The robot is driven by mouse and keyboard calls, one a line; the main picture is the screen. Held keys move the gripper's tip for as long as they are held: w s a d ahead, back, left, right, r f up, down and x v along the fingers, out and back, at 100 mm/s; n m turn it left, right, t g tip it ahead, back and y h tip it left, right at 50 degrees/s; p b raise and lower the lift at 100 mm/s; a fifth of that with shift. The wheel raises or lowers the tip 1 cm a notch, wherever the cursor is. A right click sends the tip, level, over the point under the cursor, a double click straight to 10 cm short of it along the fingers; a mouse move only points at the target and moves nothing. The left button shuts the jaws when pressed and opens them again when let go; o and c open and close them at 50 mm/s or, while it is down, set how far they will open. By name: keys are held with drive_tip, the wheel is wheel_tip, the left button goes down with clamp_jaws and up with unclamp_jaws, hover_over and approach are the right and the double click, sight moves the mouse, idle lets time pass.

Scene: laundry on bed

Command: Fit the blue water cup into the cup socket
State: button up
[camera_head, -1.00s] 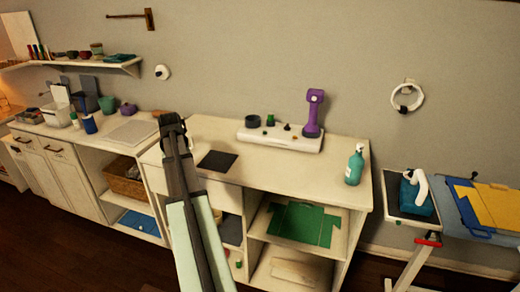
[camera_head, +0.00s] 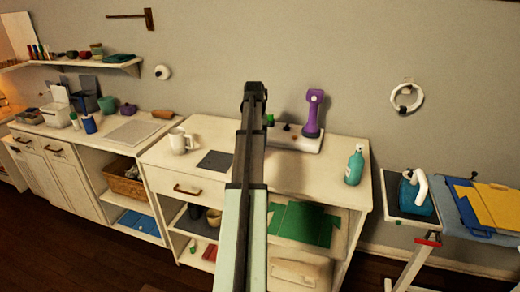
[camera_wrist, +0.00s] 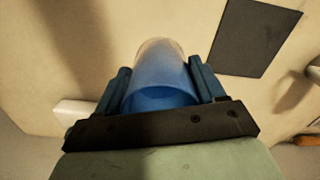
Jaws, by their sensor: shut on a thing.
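The blue cup (camera_wrist: 158,90) is between the two fingers of my gripper (camera_wrist: 160,88) in the wrist view, with the gripper shut on it. In the head view my gripper (camera_head: 254,90) is raised over the middle counter, and the cup is hidden behind it. The white base (camera_head: 297,146) with the purple device (camera_head: 314,112) stands at the back of the counter, partly behind my arm. Its left end is hidden, so I cannot make out the cup socket. The cup appears apart from the base.
A white mug (camera_head: 180,141) and a dark mat (camera_head: 215,161) lie left of my arm on the counter. A teal pump bottle (camera_head: 354,166) stands near the right edge. The counter between arm and bottle is clear. Open shelves (camera_head: 305,224) are below.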

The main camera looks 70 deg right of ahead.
drive_tip(key=d+r, duration=0.2)
drive_tip(key=d, duration=0.3)
drive_tip(key=shift+s+d+f, duration=0.1)
drive_tip(key=shift+d+f, duration=0.05)
drive_tip(key=shift+f, duration=2.2)
drive_tip(key=shift+s+d+f, duration=0.1)
drive_tip(key=shift+d+f, duration=0.05)
drive_tip(key=shift+f, duration=2.15)
drive_tip(key=o, duration=1.1)
drive_tip(key=shift+f, duration=0.1)
drive_tip(key=shift+o, duration=0.2)
wheel_tip(320, 180, up, 12)
